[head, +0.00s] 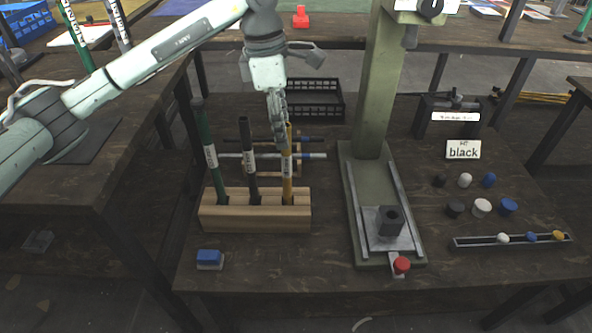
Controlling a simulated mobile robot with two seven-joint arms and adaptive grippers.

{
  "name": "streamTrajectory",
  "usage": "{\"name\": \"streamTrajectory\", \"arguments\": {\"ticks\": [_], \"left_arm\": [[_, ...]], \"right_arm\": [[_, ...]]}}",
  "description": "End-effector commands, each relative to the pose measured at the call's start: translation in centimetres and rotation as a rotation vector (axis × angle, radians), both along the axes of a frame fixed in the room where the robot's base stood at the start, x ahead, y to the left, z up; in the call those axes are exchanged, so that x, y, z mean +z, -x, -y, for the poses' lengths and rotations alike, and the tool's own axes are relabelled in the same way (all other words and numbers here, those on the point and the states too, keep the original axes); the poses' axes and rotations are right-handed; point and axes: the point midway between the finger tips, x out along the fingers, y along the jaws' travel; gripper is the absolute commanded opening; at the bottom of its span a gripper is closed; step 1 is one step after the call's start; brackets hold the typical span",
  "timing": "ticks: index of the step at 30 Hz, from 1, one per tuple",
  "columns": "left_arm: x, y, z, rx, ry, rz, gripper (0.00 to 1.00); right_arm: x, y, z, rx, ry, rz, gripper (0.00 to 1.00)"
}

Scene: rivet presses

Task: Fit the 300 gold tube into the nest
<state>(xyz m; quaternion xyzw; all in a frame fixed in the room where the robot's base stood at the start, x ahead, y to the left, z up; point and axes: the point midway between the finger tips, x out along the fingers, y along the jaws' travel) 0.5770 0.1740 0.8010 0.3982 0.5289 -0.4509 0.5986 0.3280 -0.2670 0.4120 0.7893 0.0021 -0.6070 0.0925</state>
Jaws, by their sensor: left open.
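The gold tube (288,185) stands upright in the right slot of a wooden rack (255,218), with a white label on its side that is too small to read. My left gripper (280,138) points down at the top of the gold tube, its jaws open. The fingers overlap the tube's upper end, and I cannot tell whether they touch it. The nest (390,221), a dark block with a hole, sits on the base plate of the rivet press (370,100) to the right. No tube shows in it. My right gripper is out of view.
A green tube (211,165) and a black tube (251,180) stand in the same rack. A red button (401,265) is at the press front. Several caps, a "black" sign (463,150) and a parts rail (510,240) lie right. A blue-topped block (209,258) sits front left.

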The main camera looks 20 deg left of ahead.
Motion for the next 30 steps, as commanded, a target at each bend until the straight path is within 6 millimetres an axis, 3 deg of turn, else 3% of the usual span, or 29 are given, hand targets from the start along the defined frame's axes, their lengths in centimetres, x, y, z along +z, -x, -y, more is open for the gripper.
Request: {"name": "streamTrajectory", "arguments": {"ticks": [11, 18, 26, 30], "left_arm": [[-3.6, -0.2, 0.5, 0.000, -0.001, -0.004, 0.43], [-7.0, -0.6, 1.0, 0.000, -0.002, -0.005, 0.43], [-7.5, -0.8, 1.0, 0.000, -0.002, -0.001, 0.43], [-7.5, -0.7, 1.0, 0.000, -0.002, -0.001, 0.26]], "right_arm": [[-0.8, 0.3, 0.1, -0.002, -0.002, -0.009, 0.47], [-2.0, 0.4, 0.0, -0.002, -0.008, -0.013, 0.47], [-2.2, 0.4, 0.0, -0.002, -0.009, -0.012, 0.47], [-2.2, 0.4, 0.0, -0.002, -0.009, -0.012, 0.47]]}}
